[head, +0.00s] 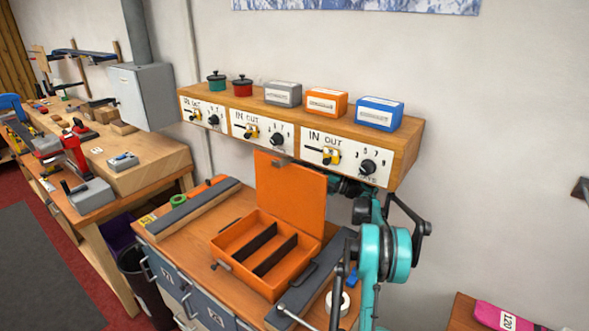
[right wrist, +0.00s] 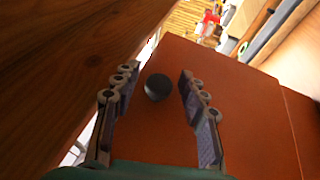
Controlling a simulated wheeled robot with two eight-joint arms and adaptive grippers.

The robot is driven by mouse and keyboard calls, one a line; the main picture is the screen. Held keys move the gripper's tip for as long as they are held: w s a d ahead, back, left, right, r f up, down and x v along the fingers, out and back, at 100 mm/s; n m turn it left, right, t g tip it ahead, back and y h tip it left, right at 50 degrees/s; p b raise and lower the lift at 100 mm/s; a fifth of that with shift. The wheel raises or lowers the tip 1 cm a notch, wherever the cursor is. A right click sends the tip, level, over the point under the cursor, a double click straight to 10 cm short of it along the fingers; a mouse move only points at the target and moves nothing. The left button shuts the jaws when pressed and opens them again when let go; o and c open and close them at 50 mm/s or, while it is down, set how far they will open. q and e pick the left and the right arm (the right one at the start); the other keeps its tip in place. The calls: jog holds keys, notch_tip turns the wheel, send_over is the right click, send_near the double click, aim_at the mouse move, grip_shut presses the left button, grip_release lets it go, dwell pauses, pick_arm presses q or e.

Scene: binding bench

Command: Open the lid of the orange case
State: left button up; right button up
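The orange case (head: 230,262) sits on the drawer cabinet's wooden top, its tray showing dark dividers. Its lid (head: 292,198) stands raised, roughly upright, at the back of the tray. My right gripper (head: 345,186) is partly hidden behind the lid's right edge, below the shelf. In the right wrist view its fingers (right wrist: 158,80) are spread. An orange surface (right wrist: 245,110), apparently the lid, lies beyond them. A dark round knob (right wrist: 157,87) shows between the fingers; I cannot tell whether they touch it. My left gripper is not in view.
A wooden shelf (head: 408,150) with IN/OUT panels, pots and small boxes hangs just above the lid and my right gripper. Grey-topped bars (head: 205,205) flank the case. A white tape roll (head: 338,303) lies front right. A workbench (head: 150,165) stands left.

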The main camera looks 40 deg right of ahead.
aim_at(319, 184)
grip_shut()
jog(key=s+a+n+g+p, duration=0.1)
jog(key=a+n+g+p, duration=0.1)
jog(key=a+n, duration=0.2)
jog(key=a, duration=0.3)
jog(key=shift+s, duration=0.3)
jog(key=shift+r, duration=0.1)
jog(key=shift+o, duration=1.5)
grip_release()
jog(key=shift+d, duration=0.1)
jog(key=v, duration=1.2)
